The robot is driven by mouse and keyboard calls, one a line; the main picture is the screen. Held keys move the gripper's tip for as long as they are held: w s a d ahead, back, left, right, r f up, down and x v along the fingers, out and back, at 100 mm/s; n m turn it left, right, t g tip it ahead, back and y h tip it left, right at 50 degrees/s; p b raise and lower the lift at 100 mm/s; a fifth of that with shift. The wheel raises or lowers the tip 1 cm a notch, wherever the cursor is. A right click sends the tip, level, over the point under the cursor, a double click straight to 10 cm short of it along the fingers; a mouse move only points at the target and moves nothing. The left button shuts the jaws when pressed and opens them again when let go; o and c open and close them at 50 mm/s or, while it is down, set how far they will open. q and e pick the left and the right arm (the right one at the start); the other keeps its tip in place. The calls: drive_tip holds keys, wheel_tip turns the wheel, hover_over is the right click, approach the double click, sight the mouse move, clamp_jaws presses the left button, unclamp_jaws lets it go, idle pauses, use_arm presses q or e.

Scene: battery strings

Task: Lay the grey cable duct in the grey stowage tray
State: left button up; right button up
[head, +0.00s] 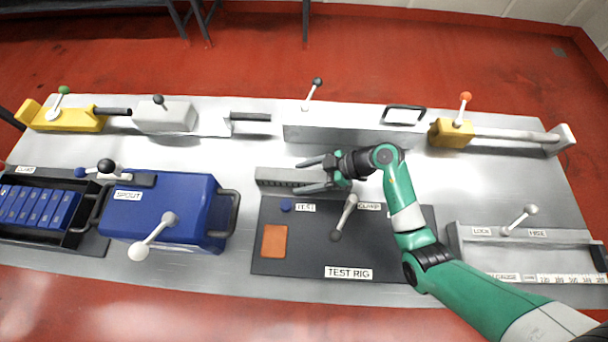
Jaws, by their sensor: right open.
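The grey cable duct (275,178), a slotted grey bar, lies at the back edge of the dark test rig board. My right gripper (312,175) is open at the duct's right part, its fingers pointing left. One finger shows on the far side and one towards the near side. The fingers and wrist hide the duct's right end, and I cannot tell whether they touch it. A long grey box (345,136) with a black handle stands behind it. I cannot tell whether this is the grey stowage tray. My left gripper is not in view.
The test rig board (300,258) has an orange patch and a grey lever (345,215). A blue spout box (170,205) is at left, beside a tray of blue cells (35,205). A grey lock/free fixture (520,235) is at right. Lever units line the back.

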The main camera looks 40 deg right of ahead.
drive_tip(key=shift+r, duration=0.25)
drive_tip(key=p+v, duration=0.5)
drive_tip(key=v, duration=0.5)
drive_tip(key=shift+s+d+r, duration=0.15)
drive_tip(key=shift+d+r, duration=0.05)
drive_tip(key=shift+d, duration=0.05)
drive_tip(key=shift+s+d+r, duration=0.2)
drive_tip(key=shift+s+d, duration=0.15)
drive_tip(key=shift+s, duration=0.05)
